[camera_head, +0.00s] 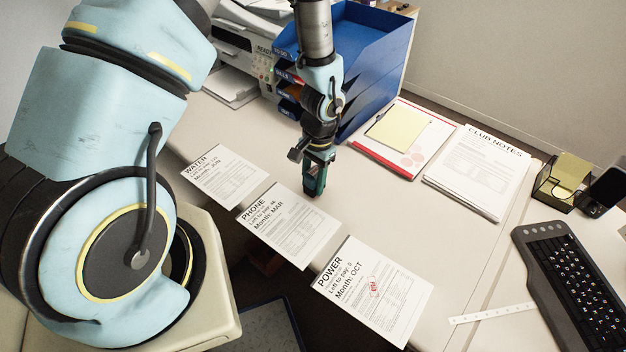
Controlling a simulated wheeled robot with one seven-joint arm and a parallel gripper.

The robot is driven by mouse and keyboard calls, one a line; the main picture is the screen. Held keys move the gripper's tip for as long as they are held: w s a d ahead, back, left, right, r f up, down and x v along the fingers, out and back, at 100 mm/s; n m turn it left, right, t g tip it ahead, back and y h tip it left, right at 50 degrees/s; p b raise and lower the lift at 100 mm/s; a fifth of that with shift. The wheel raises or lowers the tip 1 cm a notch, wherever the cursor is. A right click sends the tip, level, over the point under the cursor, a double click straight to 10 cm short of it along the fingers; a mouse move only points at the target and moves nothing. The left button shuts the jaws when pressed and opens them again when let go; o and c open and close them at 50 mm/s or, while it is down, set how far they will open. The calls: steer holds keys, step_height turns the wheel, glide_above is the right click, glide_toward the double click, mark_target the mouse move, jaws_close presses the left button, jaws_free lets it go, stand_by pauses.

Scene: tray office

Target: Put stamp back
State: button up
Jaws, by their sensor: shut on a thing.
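My gripper (318,160) points down above the desk, near the phone bill. It is shut on a dark green stamp (316,180), held upright just above or at the desk surface; I cannot tell which. The power bill (375,290) lies at the front edge and bears a red stamp mark. The phone bill (289,226) and the water bill (224,175) lie to its left in a row, with no red mark visible. A red-edged sheet or pad with faint red round marks (414,160) lies behind the gripper to the right, partly under a yellow note (397,131).
A blue tray stack (372,50) stands behind my gripper, with a printer (245,42) to its left. The club notes (478,172) lie right of the yellow note. A note holder (562,186), keyboard (575,285) and ruler (490,313) are at the right.

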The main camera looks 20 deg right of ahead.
mark_target(317, 169)
steer(key=shift+f, duration=0.1)
steer(key=o, duration=1.1)
steer(key=shift+c, duration=0.2)
steer(key=r+b, duration=0.1)
steer(key=r, duration=0.3)
steer(key=d+r, duration=0.1)
steer(key=r, duration=0.3)
steer(key=r+b, duration=0.1)
steer(key=r, duration=0.3)
steer(key=shift+w+d+r+b, duration=0.1)
steer(key=shift+w+d+b, duration=0.1)
steer(key=shift+w+b, duration=0.15)
